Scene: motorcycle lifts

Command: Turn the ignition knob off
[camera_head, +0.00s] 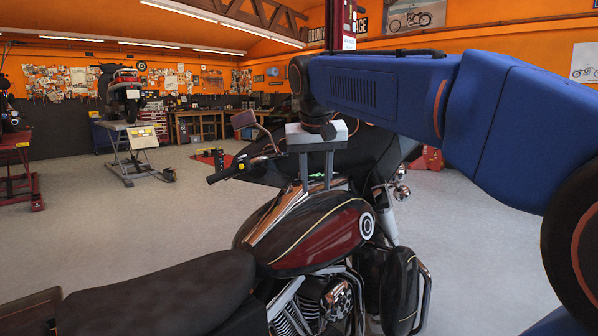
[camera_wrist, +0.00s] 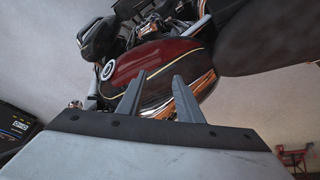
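A motorcycle with a dark red tank (camera_head: 318,238) stands in front of me; its tank also shows in the wrist view (camera_wrist: 150,62). My gripper (camera_head: 316,184) points down over the front of the tank, behind the handlebar and fairing. Its two fingers are apart with nothing visible between them; the gap also shows in the wrist view (camera_wrist: 158,76). A small green spot (camera_head: 318,176) shows between and behind the fingers. I cannot make out the ignition knob itself in either view. I cannot tell whether the fingertips touch the motorcycle.
The left handlebar grip (camera_head: 226,174) and a mirror (camera_head: 243,119) stick out left of my gripper. The black seat (camera_head: 160,285) is nearest me. The dark fairing (camera_head: 350,160) lies beyond the fingers. Another motorcycle stands on a lift (camera_head: 130,140) far left.

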